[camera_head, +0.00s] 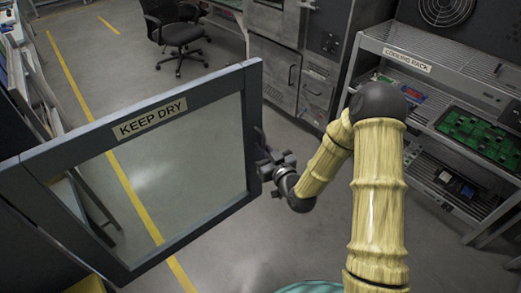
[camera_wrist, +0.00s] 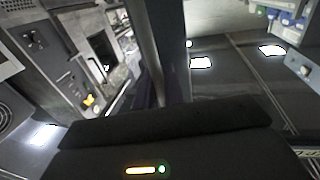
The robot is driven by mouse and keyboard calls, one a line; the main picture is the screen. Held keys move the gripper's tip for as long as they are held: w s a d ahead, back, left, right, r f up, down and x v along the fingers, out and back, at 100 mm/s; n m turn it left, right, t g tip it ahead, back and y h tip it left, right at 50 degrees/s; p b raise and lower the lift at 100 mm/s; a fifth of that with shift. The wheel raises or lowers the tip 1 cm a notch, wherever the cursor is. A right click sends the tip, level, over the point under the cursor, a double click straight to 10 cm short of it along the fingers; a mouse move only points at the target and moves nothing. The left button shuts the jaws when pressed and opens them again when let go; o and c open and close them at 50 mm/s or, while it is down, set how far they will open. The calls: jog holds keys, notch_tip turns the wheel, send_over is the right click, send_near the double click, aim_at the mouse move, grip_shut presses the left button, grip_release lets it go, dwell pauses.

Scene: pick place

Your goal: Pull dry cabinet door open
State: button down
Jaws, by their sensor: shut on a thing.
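The dry cabinet door (camera_head: 104,130) is a glass panel in a grey-blue frame with a "KEEP DRY" label. It stands swung out at an angle across the left half of the head view, and the floor shows through its glass. My gripper (camera_head: 270,166) is at the door's right edge, shut on it. The handle is hidden, so I cannot tell whether the jaws hold the handle or the frame. In the wrist view the dark upright door frame (camera_wrist: 172,40) runs up from behind the dark gripper body. The fingertips are not clear there.
A cooling rack (camera_head: 408,57) with green boards stands at the right, beside my arm. A grey machine cabinet (camera_head: 274,72) is at the back, with a black office chair (camera_head: 180,34) to its left. Grey floor (camera_head: 220,65) with yellow lines lies open behind the door.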

jog(key=shift+s, duration=0.25)
jog(key=c, duration=1.6)
grip_release()
jog(key=shift+w, duration=0.1)
jog(key=p+v, duration=1.2)
jog(key=v, duration=0.5)
